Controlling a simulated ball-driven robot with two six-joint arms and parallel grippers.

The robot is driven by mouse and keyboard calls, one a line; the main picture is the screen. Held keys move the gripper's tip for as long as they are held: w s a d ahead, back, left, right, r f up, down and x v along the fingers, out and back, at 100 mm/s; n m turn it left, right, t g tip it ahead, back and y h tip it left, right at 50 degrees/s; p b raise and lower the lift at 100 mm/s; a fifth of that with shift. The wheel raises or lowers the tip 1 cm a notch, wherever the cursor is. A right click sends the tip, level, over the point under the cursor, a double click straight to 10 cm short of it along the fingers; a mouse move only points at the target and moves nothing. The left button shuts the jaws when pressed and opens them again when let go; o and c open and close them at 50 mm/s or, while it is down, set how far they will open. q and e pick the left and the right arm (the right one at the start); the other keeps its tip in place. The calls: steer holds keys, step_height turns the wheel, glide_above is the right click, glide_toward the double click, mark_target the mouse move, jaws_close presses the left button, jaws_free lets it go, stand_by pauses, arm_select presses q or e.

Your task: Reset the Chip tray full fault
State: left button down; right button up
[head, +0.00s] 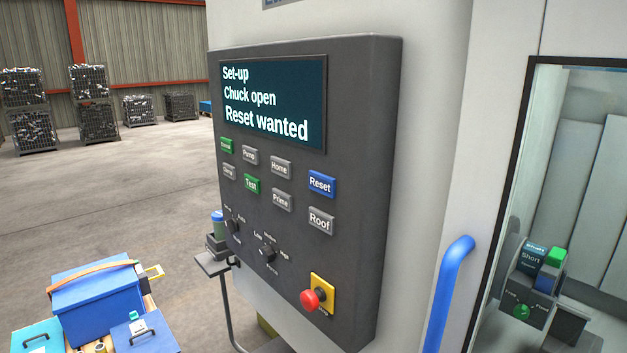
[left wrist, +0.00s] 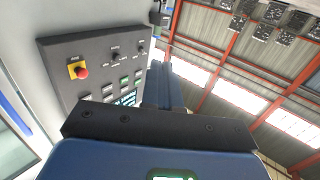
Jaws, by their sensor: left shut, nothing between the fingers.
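The dark control panel (head: 355,180) fills the middle of the head view. Its screen (head: 275,105) reads "Set-up", "Chuck open", "Reset wanted". The blue Reset button (head: 321,184) is on the panel's right side, above the grey Roof button (head: 321,221). My left gripper (left wrist: 164,72) shows only in the left wrist view. It is shut and empty, with its blue fingers together, in front of the panel (left wrist: 60,50), which appears upside down there. Whether the fingers touch the panel I cannot tell. The gripper hides part of the screen (left wrist: 128,99) there. My right gripper is in neither view.
A red emergency stop (head: 310,299) on a yellow plate juts out low on the panel. A blue door handle (head: 448,290) and a glazed door (head: 560,180) stand to the right. A blue toolbox (head: 97,300) is at lower left. Open floor lies left.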

mark_target(321, 184)
arm_select(q)
steer(key=shift+s, duration=0.1)
steer(key=w+d+r+h+p, duration=0.1)
steer(key=w+d+r+p, duration=0.25)
steer(key=w+r, duration=0.3)
steer(key=w+d+r+t+h+p, duration=0.1)
steer(key=w+d+r+h+p, duration=0.1)
steer(key=w+r+p, duration=0.4)
steer(key=w+d+r+h+p, duration=0.1)
steer(key=w+d+r, duration=0.25)
steer(key=r, duration=0.45)
steer(key=w+d+r+n+p, duration=0.1)
steer(key=w+d+r+p, duration=0.1)
steer(key=r, duration=0.6)
steer(key=w+d+r+n+t+p, duration=0.1)
steer(key=w+d+r+p, duration=0.2)
steer(key=r, duration=0.5)
steer(key=w+d+r+n+t+p, duration=0.1)
steer(key=w+d+r+p, duration=0.2)
steer(key=r, duration=0.5)
steer(key=shift+d+r, duration=0.2)
steer(key=shift+r, duration=0.05)
steer(key=shift+w, duration=0.1)
steer(key=w+d+b, duration=0.2)
steer(key=w+d, duration=0.3)
steer(key=d, duration=0.2)
steer(key=shift+b, duration=0.35)
